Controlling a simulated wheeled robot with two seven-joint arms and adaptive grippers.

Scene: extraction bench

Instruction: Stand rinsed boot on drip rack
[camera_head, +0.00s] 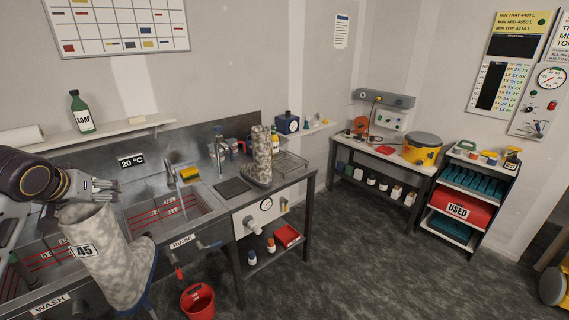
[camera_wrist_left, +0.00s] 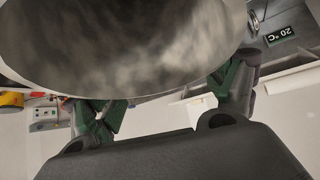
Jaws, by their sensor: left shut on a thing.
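A grey mottled boot (camera_head: 100,260) marked 45 hangs in front of the sink bench, shaft up and slightly tilted, toe to the right. My left gripper (camera_head: 88,190) is shut on the top of its shaft. In the left wrist view the boot (camera_wrist_left: 130,45) fills the upper part between the green-padded fingers. A second mottled boot (camera_head: 261,155) stands upright on the right end of the bench. The wire drip rack (camera_head: 292,161) lies beside and behind it, partly hidden by it. My right gripper is not in view.
Two sinks are in the bench, the right one (camera_head: 165,215) marked RINSE. A red bucket (camera_head: 198,302) stands on the floor below.

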